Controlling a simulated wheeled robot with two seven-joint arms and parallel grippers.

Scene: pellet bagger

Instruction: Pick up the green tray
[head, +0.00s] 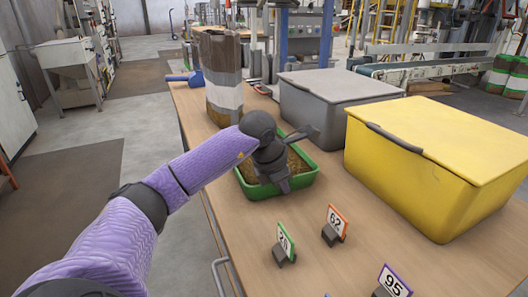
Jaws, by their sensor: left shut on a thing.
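The green tray (306,183) sits on the wooden table and holds brown pellets. My left arm comes in from the left, and my left gripper (284,187) is over the tray, pointing down. The gripper is shut on the tray, though its body hides the exact contact and part of the pellets. I cannot tell whether the tray is lifted off the table. My right gripper is not in view.
A yellow lidded bin (400,185) and a grey lidded bin (312,125) stand right of and behind the tray. A brown and white bag (222,85) stands behind it. Number cards 20 (285,240), 62 (336,222) and 95 (393,284) stand in front.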

